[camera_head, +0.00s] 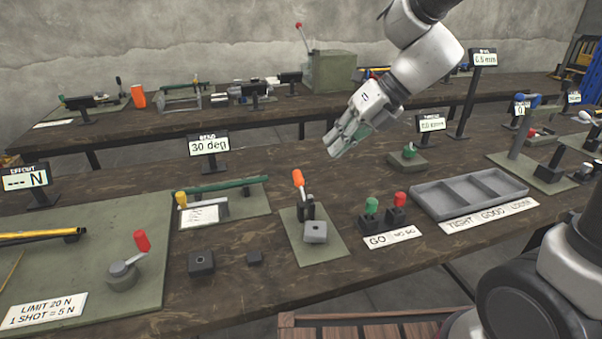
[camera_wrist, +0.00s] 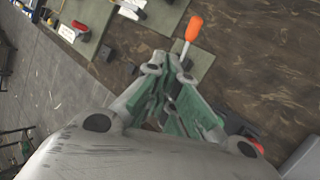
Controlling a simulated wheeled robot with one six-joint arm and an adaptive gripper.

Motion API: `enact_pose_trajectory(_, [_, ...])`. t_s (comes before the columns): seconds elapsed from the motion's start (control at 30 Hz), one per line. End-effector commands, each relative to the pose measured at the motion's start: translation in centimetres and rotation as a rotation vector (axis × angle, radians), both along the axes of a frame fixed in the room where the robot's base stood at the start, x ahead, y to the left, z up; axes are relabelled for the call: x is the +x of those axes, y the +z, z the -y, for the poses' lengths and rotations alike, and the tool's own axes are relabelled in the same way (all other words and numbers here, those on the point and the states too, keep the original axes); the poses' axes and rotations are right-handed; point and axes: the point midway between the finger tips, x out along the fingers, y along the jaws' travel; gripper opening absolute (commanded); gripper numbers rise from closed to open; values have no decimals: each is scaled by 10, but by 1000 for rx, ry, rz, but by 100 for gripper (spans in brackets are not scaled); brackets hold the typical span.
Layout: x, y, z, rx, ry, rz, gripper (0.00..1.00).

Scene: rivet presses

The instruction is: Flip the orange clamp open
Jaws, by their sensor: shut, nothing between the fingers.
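The orange clamp (camera_head: 299,180) stands on a small green plate near the middle of the bench. Its orange handle points up and leans slightly left in the head view. A grey block (camera_head: 315,231) sits just in front of it on the same plate. My gripper (camera_head: 334,150) is shut and empty, in the air above and to the right of the clamp. In the wrist view the orange handle (camera_wrist: 194,28) shows just beyond the tips of my gripper (camera_wrist: 174,62). The clamp's base is partly hidden behind the fingers there.
Green and red knobbed gauges (camera_head: 372,206) stand right of the clamp, beside a grey three-compartment tray (camera_head: 468,193). A green-barred fixture (camera_head: 222,186) and a 30 deg display (camera_head: 209,146) are to the left. Two dark blocks (camera_head: 201,263) lie front left. Bare wood separates these things.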

Motion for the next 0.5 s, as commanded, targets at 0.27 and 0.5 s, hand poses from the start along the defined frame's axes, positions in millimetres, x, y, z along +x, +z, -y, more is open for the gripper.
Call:
enact_pose_trajectory(0.27, [35, -15, 21, -89, -76, 115, 0])
enact_pose_trajectory(0.5, [44, -47, -1, -89, -76, 108, 0])
